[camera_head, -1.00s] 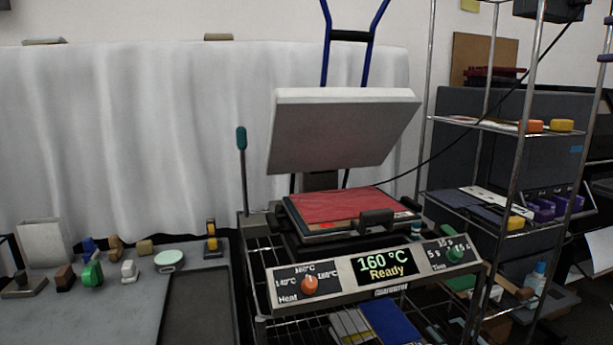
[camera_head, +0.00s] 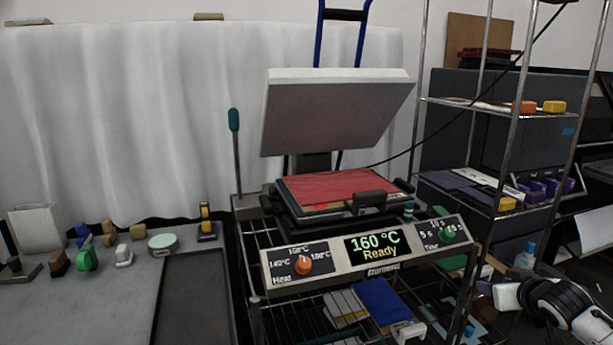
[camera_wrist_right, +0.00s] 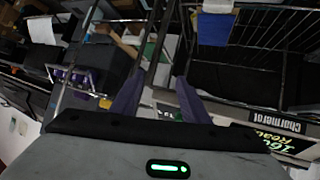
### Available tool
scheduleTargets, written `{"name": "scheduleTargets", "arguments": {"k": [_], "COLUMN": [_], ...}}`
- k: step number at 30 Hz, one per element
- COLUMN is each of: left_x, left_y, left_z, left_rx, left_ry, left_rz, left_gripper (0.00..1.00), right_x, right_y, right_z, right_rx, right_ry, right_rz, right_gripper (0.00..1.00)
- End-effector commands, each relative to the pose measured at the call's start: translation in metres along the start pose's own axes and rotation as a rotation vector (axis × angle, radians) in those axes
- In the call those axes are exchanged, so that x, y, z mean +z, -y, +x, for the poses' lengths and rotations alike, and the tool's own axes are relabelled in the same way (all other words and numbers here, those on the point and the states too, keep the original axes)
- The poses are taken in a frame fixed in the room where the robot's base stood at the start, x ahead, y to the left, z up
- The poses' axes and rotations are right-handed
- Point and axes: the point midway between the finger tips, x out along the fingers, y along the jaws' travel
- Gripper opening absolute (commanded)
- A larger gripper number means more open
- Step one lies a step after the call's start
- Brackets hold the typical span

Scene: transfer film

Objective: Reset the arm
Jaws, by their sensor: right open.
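My right arm comes in at the lower right of the head view, with its gripper (camera_head: 484,288) in front of the metal shelving, right of the heat press. In the right wrist view, the gripper's two purple fingers (camera_wrist_right: 156,95) stand apart with nothing between them. The heat press (camera_head: 330,262) has its upper plate (camera_head: 335,112) raised. A red sheet (camera_head: 335,185) lies on its lower plate. The display (camera_head: 378,247) reads 160 °C Ready. My left gripper is not in view.
A wire rack (camera_head: 515,150) stands close to the right arm, with orange and yellow items on its shelves. A blue item (camera_head: 383,300) lies on the cart's lower shelf. A grey table (camera_head: 110,300) at left holds several small tools and a dark tray (camera_head: 190,300).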

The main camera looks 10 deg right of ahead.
Motion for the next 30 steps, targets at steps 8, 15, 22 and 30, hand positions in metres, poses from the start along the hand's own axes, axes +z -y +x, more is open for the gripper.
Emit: {"name": "scheduleTargets", "arguments": {"k": [8,15,22,30], "left_x": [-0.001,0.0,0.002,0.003], "left_y": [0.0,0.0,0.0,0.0], "left_z": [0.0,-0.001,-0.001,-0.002], "left_rx": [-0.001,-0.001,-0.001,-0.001], "left_ry": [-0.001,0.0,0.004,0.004], "left_rz": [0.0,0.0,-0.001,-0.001], "left_gripper": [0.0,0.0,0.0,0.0], "right_x": [0.199,0.299,0.363,0.386], "right_y": [0.065,0.1,0.124,0.185], "right_z": [-0.042,-0.101,-0.159,-0.174], "right_rx": [-0.168,-0.33,-0.472,-0.479], "right_ry": [0.115,0.146,0.153,0.165], "right_rz": [-0.545,-0.812,-0.973,-0.695], "right_gripper": [0.42,0.42,0.42,0.42]}}
